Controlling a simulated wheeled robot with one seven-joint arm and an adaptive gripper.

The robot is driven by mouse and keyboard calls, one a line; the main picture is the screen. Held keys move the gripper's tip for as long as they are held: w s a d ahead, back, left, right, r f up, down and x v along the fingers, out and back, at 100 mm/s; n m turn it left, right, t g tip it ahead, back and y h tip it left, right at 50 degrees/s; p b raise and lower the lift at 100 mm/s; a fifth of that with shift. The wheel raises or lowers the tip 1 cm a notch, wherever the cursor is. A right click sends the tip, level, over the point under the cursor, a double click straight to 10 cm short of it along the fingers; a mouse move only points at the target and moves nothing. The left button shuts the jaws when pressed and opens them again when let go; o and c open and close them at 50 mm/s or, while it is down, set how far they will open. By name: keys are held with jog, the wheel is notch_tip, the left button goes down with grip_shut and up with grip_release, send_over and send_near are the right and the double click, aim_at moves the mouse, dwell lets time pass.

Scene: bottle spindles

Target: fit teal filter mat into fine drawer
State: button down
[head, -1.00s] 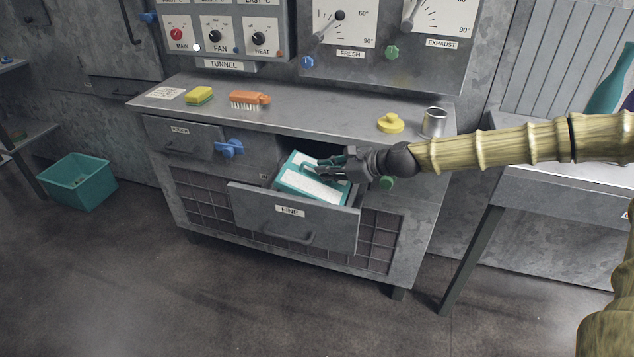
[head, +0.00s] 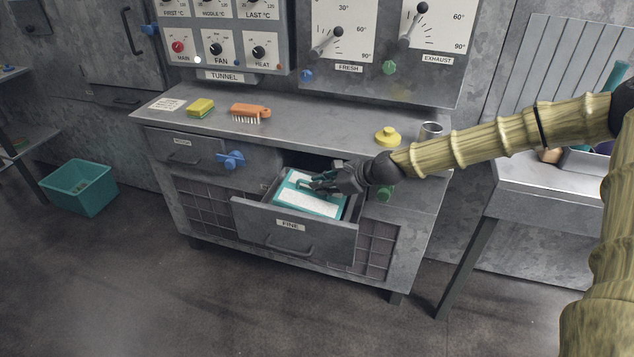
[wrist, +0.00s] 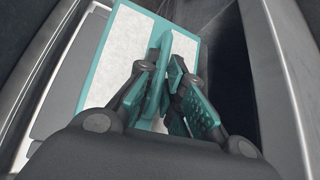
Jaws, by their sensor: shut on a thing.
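The teal filter mat (head: 308,204) has a teal frame around white pads. It lies inside the open drawer labelled FINE (head: 293,225), roughly level, with its near edge behind the drawer front. My gripper (head: 318,184) is shut on the mat's teal handle, above the mat's middle. In the wrist view the mat (wrist: 120,50) shows beneath the fingers (wrist: 165,80), beside the drawer's grey side wall (wrist: 275,80). My gripper hides part of the mat, and whether the mat rests on the drawer floor cannot be told.
The bench top holds a yellow sponge (head: 200,107), an orange brush (head: 250,112), a yellow knobbed lid (head: 387,136) and a metal cup (head: 431,131). A blue knob (head: 231,160) sticks out left of the open drawer. A teal bin (head: 80,187) stands on the floor at left.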

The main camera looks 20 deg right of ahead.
aim_at(313, 191)
jog(key=p, duration=0.2)
jog(key=shift+w+a+r+g+h+p, duration=0.15)
jog(key=shift+w+r+g+h+p, duration=0.15)
jog(key=shift+r+p, duration=0.1)
jog(key=shift+w+a+f+g+p, duration=0.1)
jog(key=shift+a+f+g+p, duration=0.15)
jog(key=shift+p, duration=0.85)
jog(key=shift+w+h+p, duration=0.1)
jog(key=shift+h+p, duration=0.3)
jog(key=shift+p, duration=0.05)
jog(key=shift+f+b, duration=1.2)
jog(key=shift+f, duration=0.3)
jog(key=c, duration=1.5)
grip_release()
jog(key=shift+c, duration=0.2)
